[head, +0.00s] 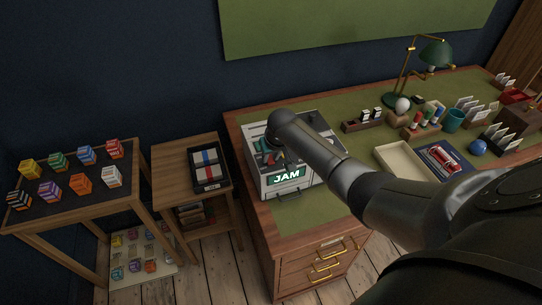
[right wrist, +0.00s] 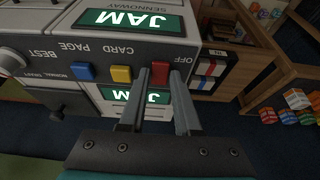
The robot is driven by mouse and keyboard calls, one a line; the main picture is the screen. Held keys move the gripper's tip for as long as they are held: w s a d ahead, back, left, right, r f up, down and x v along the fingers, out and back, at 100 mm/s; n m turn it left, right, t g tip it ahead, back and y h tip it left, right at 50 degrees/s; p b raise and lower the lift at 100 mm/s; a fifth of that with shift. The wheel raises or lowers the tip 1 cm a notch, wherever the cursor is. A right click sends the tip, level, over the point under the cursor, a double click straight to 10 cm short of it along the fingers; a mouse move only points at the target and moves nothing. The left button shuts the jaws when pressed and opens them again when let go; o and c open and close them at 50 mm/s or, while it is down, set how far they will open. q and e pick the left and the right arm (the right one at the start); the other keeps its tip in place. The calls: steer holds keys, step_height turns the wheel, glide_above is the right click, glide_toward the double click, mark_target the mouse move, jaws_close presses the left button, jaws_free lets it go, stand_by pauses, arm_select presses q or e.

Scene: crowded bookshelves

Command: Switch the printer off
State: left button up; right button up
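The printer (head: 255,172) is a pale grey box at the left end of the desk, with a green JAM sign (head: 286,178) on its front. In the right wrist view its panel (right wrist: 130,48) shows a red button (right wrist: 160,72) by the label OFF, a yellow button (right wrist: 121,74), a blue button (right wrist: 83,71) and a white knob (right wrist: 11,61). My right gripper (right wrist: 160,78) is open, its fingertips on either side of the red button; contact cannot be told. In the head view my right arm covers part of the printer. My left gripper is not in view.
A cream tray (head: 399,164), a green lamp (head: 434,54) and several card holders stand on the desk right of the printer. A small side table with a black box (head: 209,182) and a table of coloured blocks (head: 80,182) stand to the left.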

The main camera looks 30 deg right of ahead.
jaws_close()
steer(key=shift+w+d+r+g, duration=0.1)
steer(key=shift+w+g, duration=0.1)
steer(key=shift+g, duration=0.2)
steer(key=shift+w+g+b, duration=0.15)
steer(key=shift+g+b, duration=0.25)
steer(key=shift+b, duration=0.15)
steer(key=shift+w+g+y+b, duration=0.15)
steer(key=shift+g+y+b, duration=0.25)
steer(key=shift+g+b, duration=0.55)
steer(key=shift+b, duration=0.55)
